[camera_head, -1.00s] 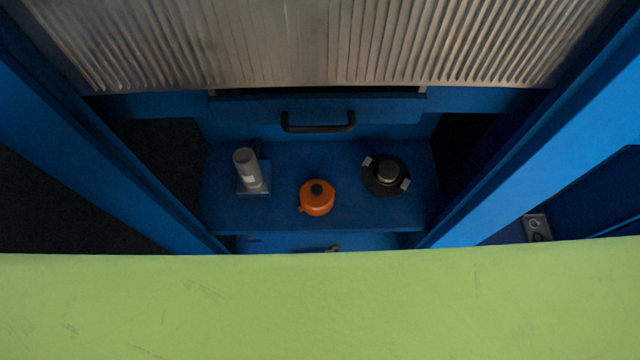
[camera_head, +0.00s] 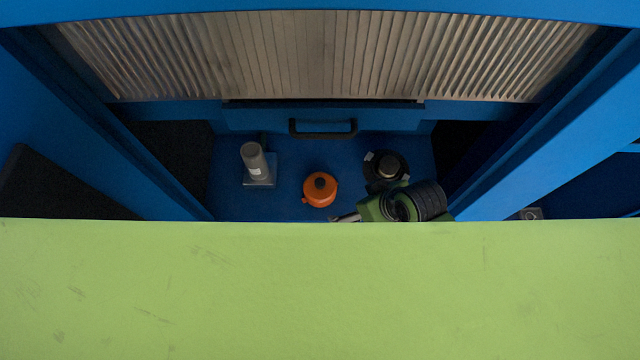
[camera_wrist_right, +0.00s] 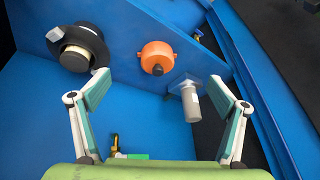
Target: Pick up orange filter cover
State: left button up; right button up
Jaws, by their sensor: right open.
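The orange filter cover (camera_head: 320,188) sits on the blue shelf (camera_head: 285,208) between a grey cylinder and a black round part. It is round with a dark knob on top. In the right wrist view the orange filter cover (camera_wrist_right: 157,60) is ahead, above the middle of the picture. My right gripper (camera_wrist_right: 166,98) is open and empty, its two fingers spread to either side and apart from the cover. In the head view my right wrist (camera_head: 405,203) shows just right of the cover, in front of the black part. My left gripper is not in view.
A grey cylinder on a square base (camera_head: 257,164) stands left of the cover. A black round part (camera_head: 384,168) sits on the right, partly hidden by my wrist. A drawer handle (camera_head: 322,128) is behind. Blue side walls (camera_head: 540,125) bound the space.

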jog(key=w+a+n+g+y, duration=0.1)
jog(key=w+a+n+y, duration=0.1)
jog(key=w+a+n, duration=0.4)
jog(key=n+h, duration=0.1)
send_near(325, 186)
jog(key=shift+g, duration=0.4)
jog(key=b+x, duration=0.7)
jog(key=b, duration=0.1)
jog(key=shift+w+f, duration=0.2)
jog(key=shift+w, duration=0.1)
jog(key=shift+w+a+f+b, duration=0.1)
jog(key=shift+a+f+b, duration=0.2)
jog(key=shift+f+b, duration=0.15)
jog(key=b+x, duration=0.5)
jog(key=b, duration=0.1)
jog(key=shift+w, duration=0.2)
jog(key=shift+r, duration=0.15)
jog(key=shift+c, duration=0.3)
jog(key=c, duration=1.2)
